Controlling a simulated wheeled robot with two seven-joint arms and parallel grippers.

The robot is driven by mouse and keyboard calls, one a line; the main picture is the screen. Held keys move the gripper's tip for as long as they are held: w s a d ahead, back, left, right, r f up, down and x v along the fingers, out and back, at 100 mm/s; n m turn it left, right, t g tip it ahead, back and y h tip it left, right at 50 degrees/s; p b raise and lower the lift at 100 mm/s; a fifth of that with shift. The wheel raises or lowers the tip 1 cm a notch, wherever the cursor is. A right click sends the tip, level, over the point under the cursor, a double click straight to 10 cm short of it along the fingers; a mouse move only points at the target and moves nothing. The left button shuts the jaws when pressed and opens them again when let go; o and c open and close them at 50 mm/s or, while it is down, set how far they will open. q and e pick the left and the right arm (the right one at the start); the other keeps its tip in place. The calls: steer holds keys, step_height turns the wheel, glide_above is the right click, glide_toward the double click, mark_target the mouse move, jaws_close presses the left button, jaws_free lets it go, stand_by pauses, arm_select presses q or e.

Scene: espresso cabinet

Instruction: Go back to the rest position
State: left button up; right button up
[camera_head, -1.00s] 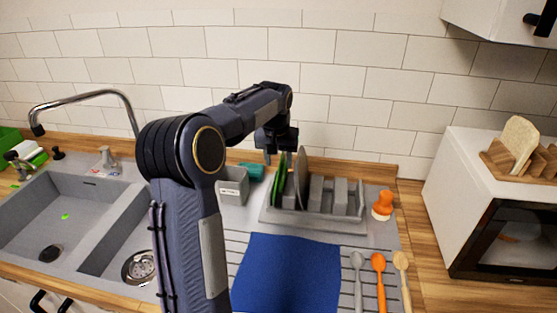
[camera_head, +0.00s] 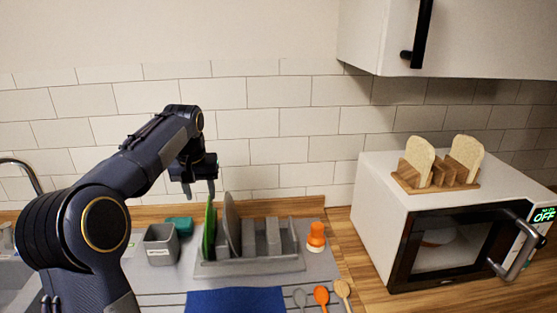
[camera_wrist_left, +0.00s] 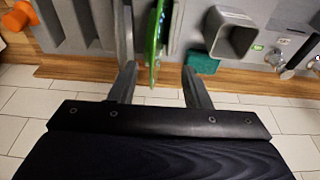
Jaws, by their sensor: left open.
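My left gripper (camera_head: 200,188) hangs above the dish rack (camera_head: 250,266), near its left end, with its fingers pointing down. In the left wrist view its two fingers (camera_wrist_left: 158,85) are apart with nothing held between them. A green plate (camera_head: 209,232) stands upright in the rack, below the gripper; it also shows in the left wrist view (camera_wrist_left: 154,38). A grey plate (camera_head: 232,225) stands upright beside it. My right gripper is in neither view.
A grey bin (camera_head: 161,246) and a teal sponge (camera_head: 179,225) are left of the rack. An orange-topped bottle (camera_head: 316,236) is right of it. A microwave (camera_head: 440,240) with a toast rack (camera_head: 430,182) stands at the right. A wall cabinet (camera_head: 455,40) hangs above. A blue cloth (camera_head: 236,301) lies in front.

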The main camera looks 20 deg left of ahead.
arm_select(q)
steer(key=s+d+m+t+h, duration=0.2)
steer(key=s+d+h, duration=0.1)
steer(key=s+d, duration=0.9)
steer(key=s+d+f+m+h, duration=0.1)
steer(key=s+d+f, duration=0.4)
steer(key=s, duration=0.2)
steer(key=s+d+f+m+t+h, duration=0.1)
steer(key=s+d+f, duration=0.4)
steer(key=s, duration=0.3)
steer(key=shift+s+d, duration=0.3)
steer(key=shift+d, duration=0.4)
steer(key=shift+f, duration=0.1)
steer(key=shift+c, duration=0.7)
steer(key=shift+s+a, duration=0.1)
steer(key=shift+a, duration=0.05)
